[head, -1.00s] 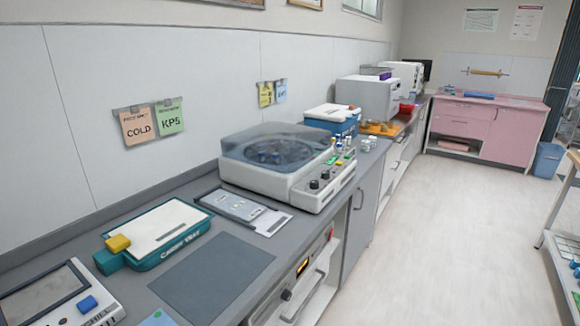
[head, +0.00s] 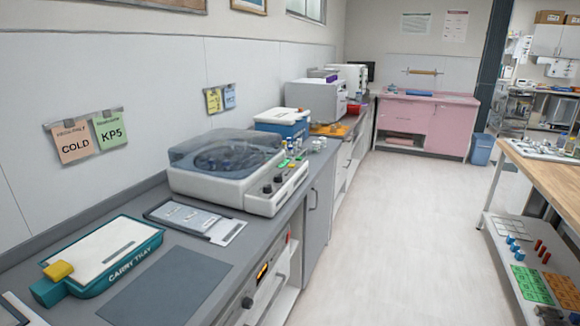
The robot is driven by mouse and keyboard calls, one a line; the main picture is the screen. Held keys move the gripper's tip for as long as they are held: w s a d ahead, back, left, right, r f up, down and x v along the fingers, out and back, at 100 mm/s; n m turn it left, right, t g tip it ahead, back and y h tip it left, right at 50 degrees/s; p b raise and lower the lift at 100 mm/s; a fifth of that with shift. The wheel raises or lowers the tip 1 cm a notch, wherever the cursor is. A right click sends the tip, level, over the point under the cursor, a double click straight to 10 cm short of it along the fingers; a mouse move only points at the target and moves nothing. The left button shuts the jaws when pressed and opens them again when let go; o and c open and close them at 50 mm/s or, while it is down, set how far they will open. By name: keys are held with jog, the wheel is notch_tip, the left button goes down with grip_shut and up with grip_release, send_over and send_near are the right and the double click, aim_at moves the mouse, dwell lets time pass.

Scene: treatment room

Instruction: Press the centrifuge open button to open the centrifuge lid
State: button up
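The centrifuge (head: 228,188) stands on the grey counter along the left wall, a pale grey box with rounded corners. Its smoky see-through lid (head: 222,150) is down, and a dark round rotor shows through it. Its control panel (head: 283,180) faces the aisle, with dark knobs at the near end and small green, yellow and blue parts farther along. Which of these is the open button I cannot tell at this size. My gripper and arm are not in view.
A teal carry tray (head: 105,262) with a yellow block, a flat grey panel (head: 195,220) and a dark mat (head: 165,288) lie on the near counter. A blue-and-white box (head: 282,124) stands behind the centrifuge. The aisle floor (head: 400,230) is clear; a wooden-topped table (head: 545,170) stands at right.

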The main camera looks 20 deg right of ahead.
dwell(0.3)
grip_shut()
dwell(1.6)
